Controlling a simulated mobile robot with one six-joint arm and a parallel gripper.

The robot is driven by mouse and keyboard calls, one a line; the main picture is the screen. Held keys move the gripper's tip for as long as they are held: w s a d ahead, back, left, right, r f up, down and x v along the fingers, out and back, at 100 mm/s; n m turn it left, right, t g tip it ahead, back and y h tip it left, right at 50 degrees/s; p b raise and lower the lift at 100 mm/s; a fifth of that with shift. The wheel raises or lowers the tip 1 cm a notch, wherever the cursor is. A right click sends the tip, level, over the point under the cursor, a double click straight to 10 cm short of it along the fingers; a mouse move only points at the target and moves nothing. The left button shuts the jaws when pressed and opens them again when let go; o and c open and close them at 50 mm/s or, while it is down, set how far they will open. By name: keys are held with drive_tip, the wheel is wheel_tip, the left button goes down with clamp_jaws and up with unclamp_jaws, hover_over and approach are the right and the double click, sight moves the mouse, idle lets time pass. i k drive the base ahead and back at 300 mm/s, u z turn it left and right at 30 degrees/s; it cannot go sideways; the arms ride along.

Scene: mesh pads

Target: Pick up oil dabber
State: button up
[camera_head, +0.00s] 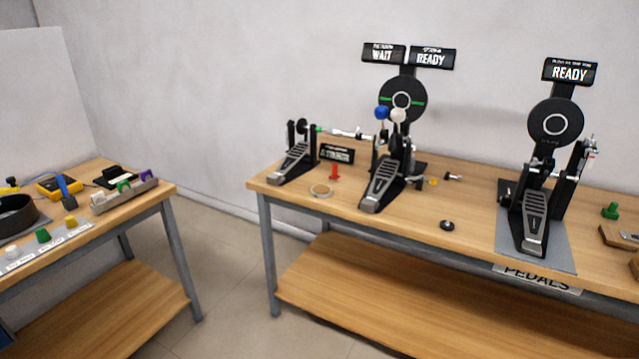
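I cannot tell for sure which thing is the oil dabber. A small red upright piece (334,173) stands on the right bench (470,210), between two pedals. A small green knobbed piece (609,211) stands at that bench's far right. On the left bench (120,213), a white piece (12,252), a green piece (43,236) and a yellow piece (70,221) stand in a row on a labelled strip. My gripper is not in view.
Several pedals, such as the near right one (533,220), stand on the right bench with upright pads and signs. A grey rack (125,195) sits on the left bench. Open floor (230,270) separates the benches.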

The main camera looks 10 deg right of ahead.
sight(334, 178)
drive_tip(key=u, duration=0.35)
drive_tip(key=k, duration=1.1)
drive_tip(key=u, duration=0.85)
drive_tip(key=i, duration=1.95)
drive_tip(key=z, duration=0.9)
drive_tip(key=i, duration=0.6)
drive_tip(key=z, duration=0.35)
